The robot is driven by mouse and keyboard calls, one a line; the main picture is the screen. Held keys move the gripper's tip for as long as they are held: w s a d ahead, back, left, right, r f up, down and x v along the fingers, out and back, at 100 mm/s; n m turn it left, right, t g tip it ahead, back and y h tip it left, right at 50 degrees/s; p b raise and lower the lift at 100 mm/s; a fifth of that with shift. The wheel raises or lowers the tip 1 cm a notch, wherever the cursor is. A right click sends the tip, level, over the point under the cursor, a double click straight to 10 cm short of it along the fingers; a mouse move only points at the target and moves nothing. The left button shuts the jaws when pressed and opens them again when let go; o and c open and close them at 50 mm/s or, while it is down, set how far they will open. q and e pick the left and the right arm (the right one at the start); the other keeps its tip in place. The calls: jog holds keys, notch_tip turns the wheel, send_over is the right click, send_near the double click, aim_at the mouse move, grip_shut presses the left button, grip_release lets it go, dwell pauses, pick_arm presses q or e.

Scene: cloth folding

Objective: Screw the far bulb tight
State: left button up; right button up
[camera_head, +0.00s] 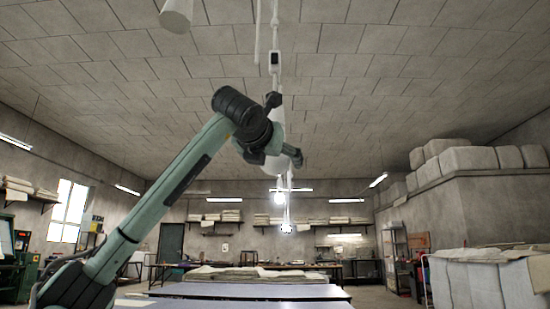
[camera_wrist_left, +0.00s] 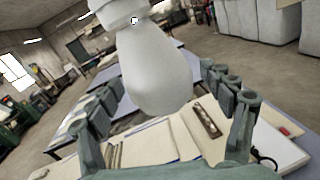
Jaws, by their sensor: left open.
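A white, unlit bulb (camera_wrist_left: 155,65) hangs from a white socket (camera_wrist_left: 118,14) in the left wrist view. In the head view the bulb (camera_head: 276,164) shows partly behind my left gripper (camera_head: 284,128), below the ceiling line. My left gripper is open, with one finger on each side of the bulb in the wrist view (camera_wrist_left: 161,80). I see gaps between the fingers and the glass there. The bulb's threaded base is hidden. My right gripper is not in view.
A white cylindrical thing (camera_head: 177,12) hangs at the top left of the head view. A lit lamp (camera_head: 286,228) hangs farther back. Long tables (camera_head: 240,290) stand below, and a tall block with pale bundles (camera_head: 468,158) stands at the right. The air around the bulb is clear.

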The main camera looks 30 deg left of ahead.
pick_arm(q)
jog(key=shift+w+a, duration=0.15)
jog(key=shift+w, duration=0.15)
jog(key=c, duration=1.1)
